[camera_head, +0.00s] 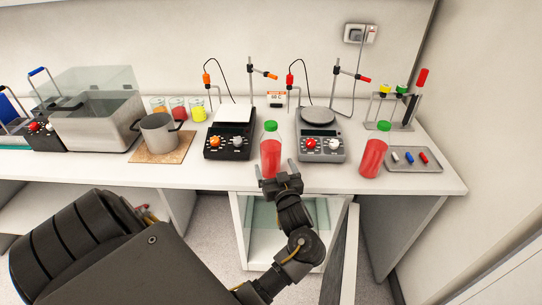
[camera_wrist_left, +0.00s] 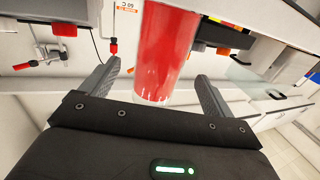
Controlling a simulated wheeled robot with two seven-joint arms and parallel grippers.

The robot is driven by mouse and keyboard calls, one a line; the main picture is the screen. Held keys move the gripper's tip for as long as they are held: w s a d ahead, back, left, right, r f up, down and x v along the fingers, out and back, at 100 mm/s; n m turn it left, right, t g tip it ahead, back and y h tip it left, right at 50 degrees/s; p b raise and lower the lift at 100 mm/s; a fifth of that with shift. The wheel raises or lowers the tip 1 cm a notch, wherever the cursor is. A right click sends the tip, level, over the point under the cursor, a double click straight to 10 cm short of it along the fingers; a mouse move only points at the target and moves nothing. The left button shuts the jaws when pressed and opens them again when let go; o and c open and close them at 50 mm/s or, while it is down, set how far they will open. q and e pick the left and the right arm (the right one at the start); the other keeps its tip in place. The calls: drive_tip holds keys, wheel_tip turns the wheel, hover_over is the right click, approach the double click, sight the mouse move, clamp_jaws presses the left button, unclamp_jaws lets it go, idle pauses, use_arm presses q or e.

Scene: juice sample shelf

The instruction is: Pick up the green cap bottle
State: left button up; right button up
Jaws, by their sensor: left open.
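A bottle of red liquid with a green cap (camera_head: 271,150) stands on the white bench between the two stirrer-like devices. A second red bottle with a green cap (camera_head: 374,157) stands further right, beside the grey tray. My left gripper (camera_head: 277,176) is in front of the first bottle at the bench's front edge. In the left wrist view, the red bottle (camera_wrist_left: 164,52) is upside down in the picture and lies between the two spread fingers of my left gripper (camera_wrist_left: 155,88). The fingers look apart from its sides. The cap is outside that view. My right gripper does not show.
A black device (camera_head: 228,148) stands left of the first bottle and a grey one (camera_head: 320,146) stands close on its right. A steel pot (camera_head: 159,132) and several beakers are further left. An open cabinet is below.

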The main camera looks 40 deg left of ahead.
sight(270, 154)
use_arm(q)
drive_tip(key=shift+x, duration=1.05)
drive_tip(key=shift+w+a+f+b, duration=0.1)
drive_tip(key=shift+w+a+b, duration=0.15)
drive_tip(key=shift+b, duration=0.3)
drive_tip(key=b+x, duration=0.2)
drive_tip(key=x, duration=0.1)
drive_tip(key=shift+w+a+f, duration=0.1)
drive_tip(key=shift+w+a, duration=0.1)
drive_tip(key=shift+a, duration=0.15)
drive_tip(key=shift+w+a, duration=0.2)
drive_tip(key=shift+a, duration=0.15)
drive_tip(key=shift+r, duration=0.2)
drive_tip(key=c, duration=1.5)
